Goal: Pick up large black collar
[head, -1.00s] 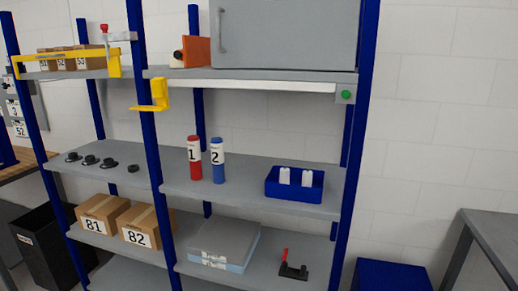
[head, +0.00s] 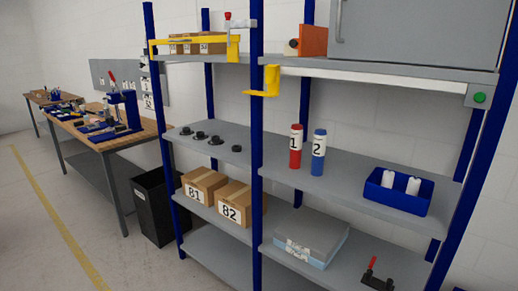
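Several small black parts stand in a row on the left part of the middle shelf (head: 262,158). Three look like flanged collars: one at the left end (head: 186,131), one beside it (head: 199,135), and one (head: 216,140) that looks a little larger. A plain low black ring (head: 237,148) lies at the right end of the row. They are too small here to tell for sure which is the large collar. Neither of my grippers shows in the head view.
A blue upright post (head: 257,130) stands just right of the row. Red (head: 296,147) and blue (head: 319,153) bottles and a blue bin (head: 398,192) share the shelf. Boxes 81 (head: 203,186) and 82 (head: 240,203) sit below. Open floor (head: 90,215) lies at left.

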